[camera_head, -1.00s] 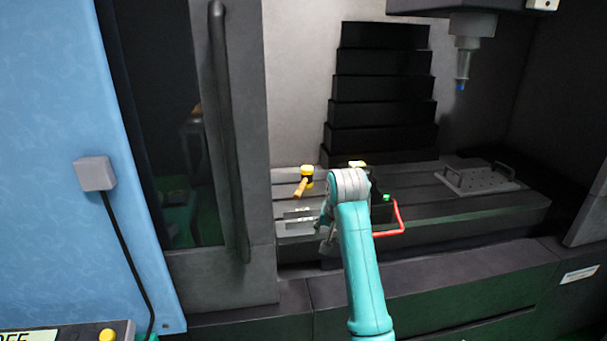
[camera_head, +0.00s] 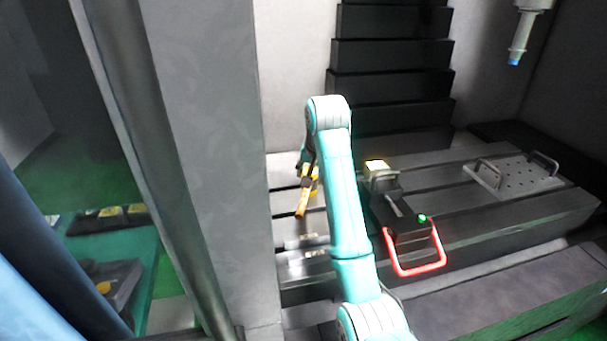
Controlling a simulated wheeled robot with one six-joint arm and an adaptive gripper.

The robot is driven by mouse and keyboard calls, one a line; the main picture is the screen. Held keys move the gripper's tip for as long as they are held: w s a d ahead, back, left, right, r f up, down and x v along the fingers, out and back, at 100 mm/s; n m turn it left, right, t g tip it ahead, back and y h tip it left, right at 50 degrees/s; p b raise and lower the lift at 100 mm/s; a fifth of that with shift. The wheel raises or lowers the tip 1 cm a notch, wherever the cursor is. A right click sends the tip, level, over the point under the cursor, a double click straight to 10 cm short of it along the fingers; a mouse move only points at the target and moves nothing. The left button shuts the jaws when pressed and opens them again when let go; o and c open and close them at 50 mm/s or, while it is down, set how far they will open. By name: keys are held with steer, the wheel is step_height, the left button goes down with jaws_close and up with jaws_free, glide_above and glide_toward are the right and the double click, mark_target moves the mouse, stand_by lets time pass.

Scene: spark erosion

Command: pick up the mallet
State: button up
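The mallet (camera_head: 303,203) lies on the slotted machine table at the left, with a yellow head and a wooden handle pointing toward the front. My gripper (camera_head: 308,178) is dark and small in the picture, at the mallet's head, just left of my teal arm. It partly covers the head. Whether the fingers touch or close on the mallet is too small to tell.
The slotted table (camera_head: 465,211) also bears a dark vise-like device (camera_head: 398,208) with a red handle (camera_head: 418,271) and a perforated plate (camera_head: 517,176) with two grips. A grey door post (camera_head: 205,130) stands close on the left. A spindle tool (camera_head: 520,38) hangs at the upper right.

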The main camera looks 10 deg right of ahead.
mark_target(306, 190)
steer(key=x, duration=1.1)
steer(key=shift+w+a, duration=0.1)
steer(key=shift+r, duration=0.1)
jaws_close()
